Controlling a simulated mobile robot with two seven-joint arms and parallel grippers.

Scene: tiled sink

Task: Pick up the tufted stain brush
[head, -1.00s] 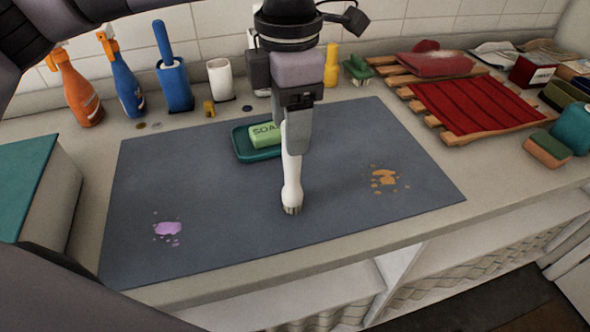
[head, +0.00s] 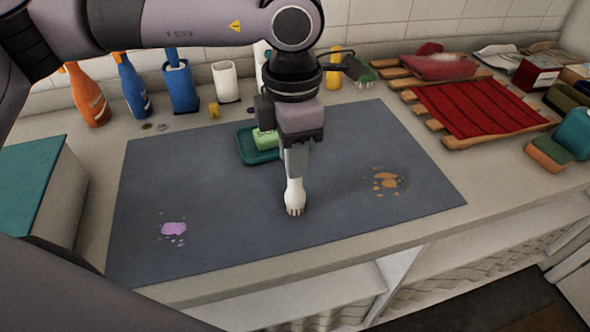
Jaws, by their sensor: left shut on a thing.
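The tufted stain brush (head: 294,190) has a white body with a short bristle tuft at its lower end. It stands nearly upright, tuft down, over the middle of the grey mat (head: 230,235). My left gripper (head: 296,160) points down and is shut on the brush's upper part, which the jaws hide. I cannot tell whether the tuft touches the mat. An orange stain (head: 388,182) lies on the mat to the right of the brush, and a purple stain (head: 173,229) lies to the left. My right gripper is not in view.
A green soap bar (head: 264,138) in a teal dish (head: 246,148) is just behind my left gripper. Bottles and a blue brush holder (head: 180,88) line the wall. A wooden rack with a red cloth (head: 480,105) is at right. The mat's front is clear.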

